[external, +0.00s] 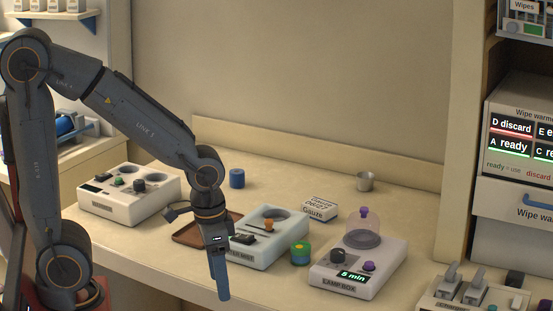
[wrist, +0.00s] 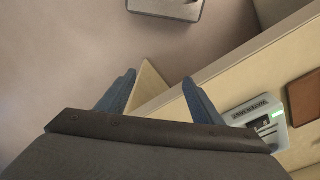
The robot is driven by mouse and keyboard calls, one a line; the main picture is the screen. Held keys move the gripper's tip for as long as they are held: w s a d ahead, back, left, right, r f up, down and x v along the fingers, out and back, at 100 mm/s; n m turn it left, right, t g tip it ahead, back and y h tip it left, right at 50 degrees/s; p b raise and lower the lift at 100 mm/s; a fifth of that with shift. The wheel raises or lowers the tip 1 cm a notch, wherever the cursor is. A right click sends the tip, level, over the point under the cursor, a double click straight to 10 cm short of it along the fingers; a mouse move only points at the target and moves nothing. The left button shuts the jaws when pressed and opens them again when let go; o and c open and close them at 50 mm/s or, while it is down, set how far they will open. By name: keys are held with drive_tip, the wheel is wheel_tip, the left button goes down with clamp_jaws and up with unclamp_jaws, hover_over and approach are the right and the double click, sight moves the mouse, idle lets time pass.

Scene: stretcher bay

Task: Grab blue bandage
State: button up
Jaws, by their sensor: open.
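A small blue roll (external: 237,178), which looks like the blue bandage, stands on the counter near the back, left of centre in the external view. It does not show in the wrist view. My gripper (external: 221,284) points down at the counter's front edge, in front of the pale green mist device and well apart from the blue roll. In the wrist view my gripper (wrist: 158,79) has its two blue fingers spread, with nothing between them.
A white device (external: 128,205) stands left. A green jar (external: 300,254), gauze box (external: 319,208), lamp box (external: 345,276) and metal cup (external: 365,181) are right.

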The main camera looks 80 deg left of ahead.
drive_tip(key=w+a+r+n+y+b, duration=0.1)
drive_tip(key=w+a+r+n, duration=0.35)
drive_tip(key=w+a, duration=0.8)
drive_tip(key=w+a+r+n+y+b, duration=0.1)
drive_tip(key=w+a+n, duration=0.1)
drive_tip(key=w+a, duration=0.6)
drive_tip(key=w+a+n+y+b, duration=0.1)
drive_tip(key=w+a+n, duration=0.25)
drive_tip(key=a, duration=0.85)
drive_tip(key=n+y+b, duration=0.2)
drive_tip(key=n+y, duration=0.1)
drive_tip(key=n, duration=0.5)
approach(239, 171)
drive_tip(key=shift+g, duration=0.4)
drive_tip(key=shift+w+p+x, duration=0.15)
drive_tip(key=shift+p+x, duration=0.6)
drive_tip(key=shift+x, duration=2.1)
drive_tip(key=shift+w+p+x, duration=0.15)
drive_tip(key=shift+p+x, duration=0.6)
drive_tip(key=shift+x, duration=2.05)
drive_tip(key=shift+d+f, duration=0.1)
drive_tip(key=shift+d, duration=0.05)
drive_tip(key=shift+c, duration=0.3)
drive_tip(key=c, duration=1.1)
